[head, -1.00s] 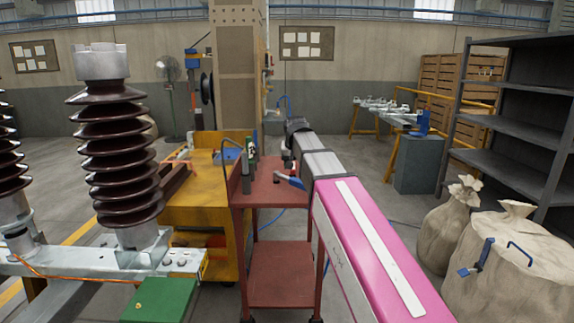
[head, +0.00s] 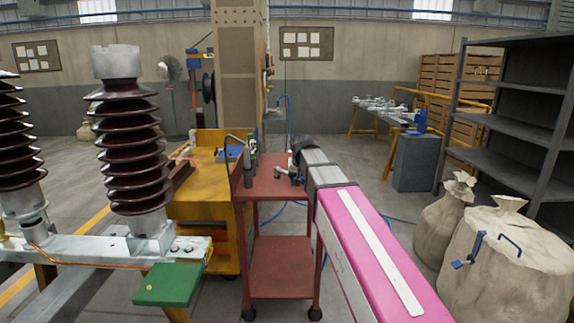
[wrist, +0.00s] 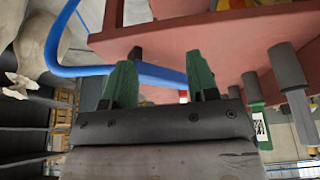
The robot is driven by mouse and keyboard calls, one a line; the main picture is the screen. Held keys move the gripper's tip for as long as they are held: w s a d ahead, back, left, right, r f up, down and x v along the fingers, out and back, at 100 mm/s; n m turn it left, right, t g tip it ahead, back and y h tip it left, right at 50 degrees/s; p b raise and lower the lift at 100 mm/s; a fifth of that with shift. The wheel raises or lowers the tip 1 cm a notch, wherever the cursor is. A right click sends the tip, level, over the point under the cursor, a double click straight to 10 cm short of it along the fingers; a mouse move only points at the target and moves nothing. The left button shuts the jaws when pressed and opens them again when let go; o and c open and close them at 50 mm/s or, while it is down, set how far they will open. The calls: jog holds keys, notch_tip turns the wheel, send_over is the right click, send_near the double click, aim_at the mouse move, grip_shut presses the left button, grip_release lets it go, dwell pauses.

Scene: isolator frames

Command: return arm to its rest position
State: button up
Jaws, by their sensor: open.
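My arm, pink and grey, reaches forward from the lower right in the head view. Its far end lies over or beside the right side of the red cart (head: 280,270). The fingers cannot be made out there. In the wrist view my gripper (wrist: 161,82) shows two green fingertips standing well apart, with nothing held between them. A blue hose (wrist: 75,70) crosses behind the fingers.
Brown ribbed insulators (head: 133,140) stand on a grey metal frame (head: 100,255) at the left, with a green block (head: 168,285) at its end. Sacks (head: 500,250) and a dark shelf (head: 520,130) stand at right.

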jog(key=s+d+f+g, duration=0.1)
jog(key=s+d+f, duration=0.3)
jog(key=s+f, duration=0.3)
jog(key=s+d+f+g, duration=0.1)
jog(key=s+d+f, duration=0.4)
jog(key=f, duration=0.8)
jog(key=s+d+f+g, duration=0.1)
jog(key=s+d+f, duration=0.3)
jog(key=s+f, duration=0.5)
jog(key=shift+s+d+f+g, duration=0.2)
jog(key=shift+d+f+g, duration=0.1)
jog(key=shift+f+g, duration=0.15)
